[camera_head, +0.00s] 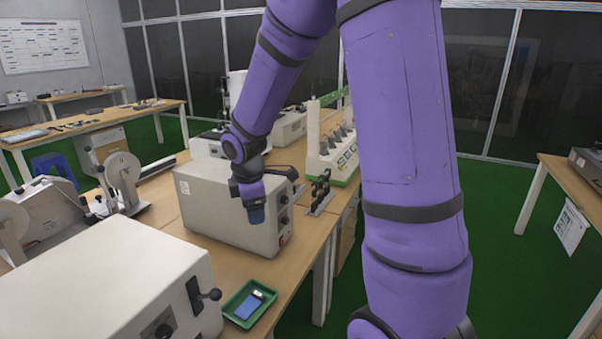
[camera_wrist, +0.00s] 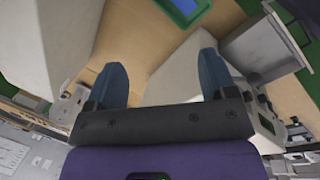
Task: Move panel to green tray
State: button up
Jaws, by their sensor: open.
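The green tray (camera_head: 230,299) sits on the wooden table near its front edge. A small panel (camera_head: 248,307) with a blue face and a light end lies in it. The wrist view shows the tray (camera_wrist: 184,25) at the top edge, with the blue panel (camera_wrist: 187,5) partly cut off. My gripper (camera_head: 257,215) hangs in front of the grey box instrument, above and behind the tray in the head view. In the wrist view my gripper (camera_wrist: 161,78) has its two blue fingers wide apart with nothing between them.
A grey box instrument (camera_head: 225,210) stands behind the tray, and a larger pale one (camera_head: 95,285) with a lever stands left of it. A rack with several dark fixtures (camera_head: 335,150) is farther back. Bare table lies between the two instruments.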

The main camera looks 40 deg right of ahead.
jog(key=s+a+r+m+t, duration=0.1)
jog(key=s+a+r+m, duration=0.2)
jog(key=s+r+m, duration=0.3)
jog(key=s+a+r+m+t+y, duration=0.1)
jog(key=s+a+r+m+t, duration=0.1)
jog(key=s+r+m, duration=0.5)
jog(key=s+a+r, duration=0.1)
jog(key=s+r, duration=0.4)
jog(key=s, duration=0.6)
jog(key=shift+r+y, duration=0.3)
jog(key=shift+r, duration=0.05)
